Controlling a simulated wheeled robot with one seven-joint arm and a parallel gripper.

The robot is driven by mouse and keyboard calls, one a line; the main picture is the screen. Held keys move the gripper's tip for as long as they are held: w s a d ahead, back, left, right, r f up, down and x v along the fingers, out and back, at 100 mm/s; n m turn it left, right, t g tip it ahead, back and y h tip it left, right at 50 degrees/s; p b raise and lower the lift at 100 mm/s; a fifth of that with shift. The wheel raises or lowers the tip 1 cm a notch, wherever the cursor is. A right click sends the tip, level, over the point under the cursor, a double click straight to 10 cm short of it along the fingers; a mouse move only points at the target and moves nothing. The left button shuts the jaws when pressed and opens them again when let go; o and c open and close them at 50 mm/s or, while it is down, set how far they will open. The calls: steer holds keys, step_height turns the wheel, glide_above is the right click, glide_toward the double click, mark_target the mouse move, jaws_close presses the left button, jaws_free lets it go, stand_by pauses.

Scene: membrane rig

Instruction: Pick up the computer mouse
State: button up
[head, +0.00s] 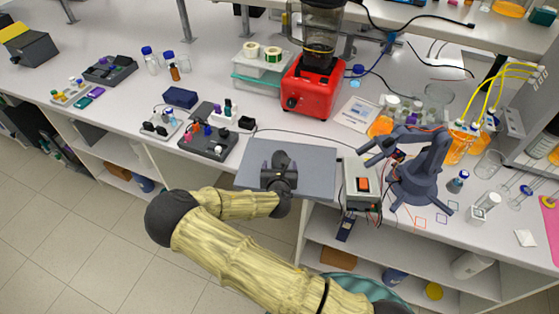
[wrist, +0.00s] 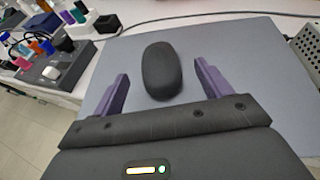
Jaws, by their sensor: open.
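The computer mouse (wrist: 161,72) is a dark, smooth, elongated shape lying on a grey mat (wrist: 240,45). In the wrist view it is upright in the picture, ahead of my palm and between the lines of the two purple fingers. My gripper (wrist: 160,78) is open, with one finger to the left of the mouse and one to the right, and a visible gap on each side. In the head view my gripper (head: 281,172) is over the grey mat (head: 318,175), and my wrist and fingers largely cover the mouse.
A power supply box (head: 362,185) stands right of the mat, beside a small dark robot arm (head: 425,170). A red blender (head: 312,88) stands behind. A thin cable runs behind the mat.

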mark_target(280, 157)
steer(key=shift+w+p, duration=0.5)
steer(key=shift+w, duration=0.1)
steer(key=p+x, duration=0.1)
steer(key=x, duration=0.2)
steer(key=shift+p, duration=0.3)
steer(key=shift+w+f, duration=0.3)
steer(key=shift+w, duration=0.15)
steer(key=c, duration=1.1)
